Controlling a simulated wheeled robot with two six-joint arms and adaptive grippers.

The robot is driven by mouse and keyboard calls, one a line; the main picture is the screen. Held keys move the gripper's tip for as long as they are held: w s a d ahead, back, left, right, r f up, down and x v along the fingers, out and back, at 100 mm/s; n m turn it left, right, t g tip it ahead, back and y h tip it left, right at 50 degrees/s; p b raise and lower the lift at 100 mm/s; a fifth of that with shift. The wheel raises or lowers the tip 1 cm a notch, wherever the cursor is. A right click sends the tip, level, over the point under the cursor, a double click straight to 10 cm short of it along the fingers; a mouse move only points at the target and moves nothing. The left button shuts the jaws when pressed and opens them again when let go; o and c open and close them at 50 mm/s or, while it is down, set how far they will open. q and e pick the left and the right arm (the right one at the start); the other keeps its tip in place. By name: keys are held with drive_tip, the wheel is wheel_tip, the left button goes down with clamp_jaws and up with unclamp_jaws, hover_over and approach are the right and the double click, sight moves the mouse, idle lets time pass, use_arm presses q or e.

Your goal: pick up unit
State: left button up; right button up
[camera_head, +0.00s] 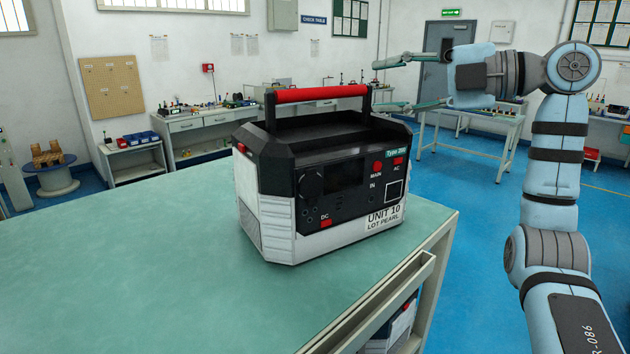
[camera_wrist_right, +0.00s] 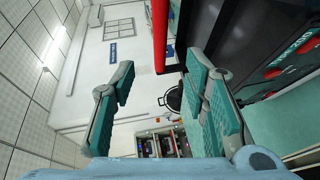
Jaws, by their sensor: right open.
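The unit (camera_head: 325,180) is a black and light grey box labelled UNIT 10 LOT PEARL, standing upright on the green-topped table (camera_head: 130,265). Its red handle bar (camera_head: 320,93) runs across the top on black uprights. My right gripper (camera_head: 378,86) is open and empty, beside the right end of the handle, with its fingers pointing left. In the right wrist view, the red handle (camera_wrist_right: 160,35) shows ahead between the two spread fingertips (camera_wrist_right: 160,66). The unit's dark body (camera_wrist_right: 255,40) fills the right side there. I cannot tell whether a fingertip touches the handle. My left gripper is not in view.
Another similar unit (camera_head: 392,325) shows partly below the tabletop at the front right. A pale rail (camera_head: 375,300) runs along the table's right edge. The tabletop left of the unit is clear. Workbenches (camera_head: 200,130) stand along the back wall.

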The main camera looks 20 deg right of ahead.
sight(324, 91)
drive_tip(key=p+x, duration=0.3)
drive_tip(key=x, duration=0.9)
drive_tip(key=shift+d+r, duration=0.1)
drive_tip(key=shift+r, duration=0.05)
drive_tip(key=shift+w, duration=0.25)
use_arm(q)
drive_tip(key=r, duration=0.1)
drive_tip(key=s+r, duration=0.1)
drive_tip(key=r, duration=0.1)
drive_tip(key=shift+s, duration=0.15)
use_arm(e)
drive_tip(key=shift+s+a, duration=0.15)
drive_tip(key=shift+a, duration=0.1)
clamp_jaws()
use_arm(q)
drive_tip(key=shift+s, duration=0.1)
use_arm(e)
drive_tip(key=shift+r, duration=0.1)
